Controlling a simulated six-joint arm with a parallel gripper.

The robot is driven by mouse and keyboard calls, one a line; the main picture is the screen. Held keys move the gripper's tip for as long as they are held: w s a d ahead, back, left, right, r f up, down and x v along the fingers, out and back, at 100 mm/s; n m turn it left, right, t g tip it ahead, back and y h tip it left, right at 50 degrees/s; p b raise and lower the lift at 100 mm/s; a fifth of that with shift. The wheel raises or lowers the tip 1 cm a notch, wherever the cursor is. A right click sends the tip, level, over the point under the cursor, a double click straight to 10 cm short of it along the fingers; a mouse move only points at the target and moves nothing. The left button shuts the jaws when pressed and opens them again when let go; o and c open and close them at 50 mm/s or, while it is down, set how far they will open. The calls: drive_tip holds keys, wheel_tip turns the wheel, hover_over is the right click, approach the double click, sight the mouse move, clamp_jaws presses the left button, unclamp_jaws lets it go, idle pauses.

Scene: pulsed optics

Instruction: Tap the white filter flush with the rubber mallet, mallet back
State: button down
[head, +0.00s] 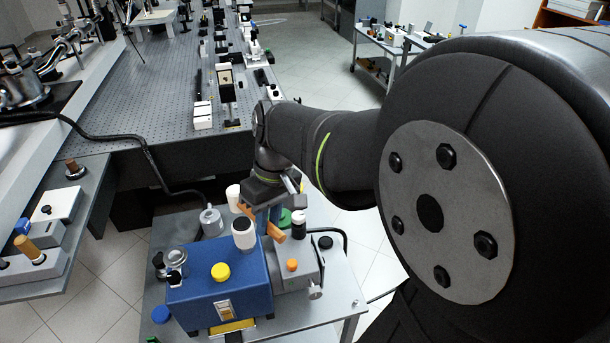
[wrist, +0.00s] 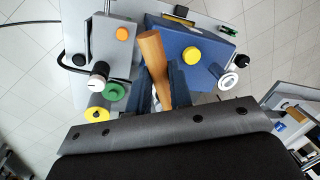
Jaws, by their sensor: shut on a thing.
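My gripper (head: 268,212) is shut on a wooden handle, which I take to be the mallet's (wrist: 152,58). The handle slants between the blue fingers above the bench units, and it also shows in the head view (head: 274,232). A white cylinder with a grey top (head: 243,234) stands at the back of the blue box (head: 206,299), just left of the handle. It may be the white filter. I cannot tell how deep it sits or whether the mallet touches it. The wrist view does not clearly show it.
The blue box carries a yellow cap (head: 220,271). A grey unit with an orange knob (head: 292,265) stands to its right.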

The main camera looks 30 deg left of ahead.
drive_tip(key=shift+f, duration=0.3)
wheel_tip(320, 180, down, 4)
drive_tip(key=shift+r, duration=2.4)
drive_tip(key=shift+f, duration=0.2)
drive_tip(key=shift+r, duration=3)
